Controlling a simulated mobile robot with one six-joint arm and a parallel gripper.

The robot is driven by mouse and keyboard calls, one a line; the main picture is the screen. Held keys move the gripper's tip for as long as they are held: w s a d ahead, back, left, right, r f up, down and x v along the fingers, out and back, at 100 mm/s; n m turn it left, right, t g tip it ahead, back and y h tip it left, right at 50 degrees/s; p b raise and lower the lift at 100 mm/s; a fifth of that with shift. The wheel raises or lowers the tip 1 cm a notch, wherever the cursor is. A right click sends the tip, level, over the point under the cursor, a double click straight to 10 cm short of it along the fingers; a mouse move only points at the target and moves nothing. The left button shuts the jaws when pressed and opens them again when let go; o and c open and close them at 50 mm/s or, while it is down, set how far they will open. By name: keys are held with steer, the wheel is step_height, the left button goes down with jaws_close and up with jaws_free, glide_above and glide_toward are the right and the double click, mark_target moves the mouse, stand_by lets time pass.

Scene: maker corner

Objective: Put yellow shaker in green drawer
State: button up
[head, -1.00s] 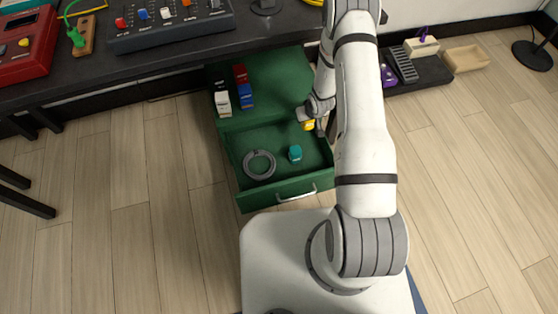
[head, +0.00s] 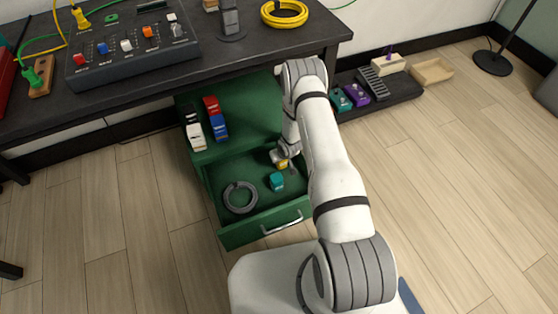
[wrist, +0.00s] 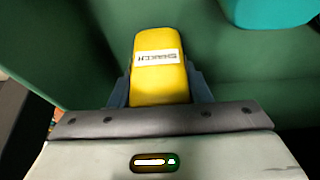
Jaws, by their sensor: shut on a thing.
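The yellow shaker (wrist: 159,85) is held between the fingers of my gripper (wrist: 160,92), with its white label facing the wrist camera. In the head view the shaker (head: 283,163) is a small yellow patch, partly hidden by my gripper (head: 282,161). The green drawer (head: 258,229) is open. My gripper and the shaker are over or inside its back right part. I cannot tell whether the shaker touches the drawer floor.
In the drawer lie a grey cable coil (head: 240,197) and a teal block (head: 277,181), also in the wrist view (wrist: 268,12). Several blocks, including a blue one (head: 219,128), stand on the green cabinet top. The dark table (head: 130,90) edge is behind.

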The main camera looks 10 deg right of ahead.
steer(key=shift+w+a+f, duration=0.1)
steer(key=shift+w+f, duration=0.2)
steer(key=shift+f, duration=0.25)
steer(key=shift+b, duration=0.3)
steer(key=shift+f, duration=0.25)
steer(key=o, duration=1.1)
steer(key=shift+r, duration=0.15)
